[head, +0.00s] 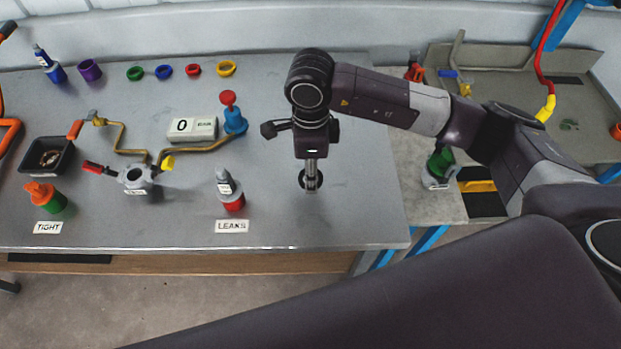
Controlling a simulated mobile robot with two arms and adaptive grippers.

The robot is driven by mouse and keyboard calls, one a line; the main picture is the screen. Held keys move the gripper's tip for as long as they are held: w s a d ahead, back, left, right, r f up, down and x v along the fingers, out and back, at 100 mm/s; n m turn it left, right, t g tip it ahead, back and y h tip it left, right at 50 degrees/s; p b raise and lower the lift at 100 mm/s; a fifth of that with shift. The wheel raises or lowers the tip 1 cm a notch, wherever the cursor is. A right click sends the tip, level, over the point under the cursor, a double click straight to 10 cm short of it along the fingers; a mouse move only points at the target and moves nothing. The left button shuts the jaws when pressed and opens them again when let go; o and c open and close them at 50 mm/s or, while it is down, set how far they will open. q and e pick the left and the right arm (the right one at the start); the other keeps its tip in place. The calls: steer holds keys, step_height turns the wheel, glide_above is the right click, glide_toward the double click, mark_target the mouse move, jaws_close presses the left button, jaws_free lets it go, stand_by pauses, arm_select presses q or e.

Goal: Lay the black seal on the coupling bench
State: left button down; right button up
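The black seal (318,182) is a dark ring at the right part of the grey bench (290,225), which I take to be the coupling bench. My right gripper (310,181) points straight down over it, with its fingertips at the ring. The fingers hide part of the ring and show edge-on. I cannot tell if they grip it or are spread, or whether the ring touches the bench top. My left gripper is not in view.
Green (135,73), blue (164,72), red (193,70) and yellow (227,67) rings lie along the back. Bare bench surrounds the seal.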

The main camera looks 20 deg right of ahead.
step_height(320, 180, down, 4)
steer(key=shift+f+p, duration=0.2)
steer(key=shift+p, duration=0.3)
steer(key=shift+f, duration=0.1)
steer(key=o, duration=0.4)
steer(key=shift+c, duration=0.2)
steer(key=o, duration=0.5)
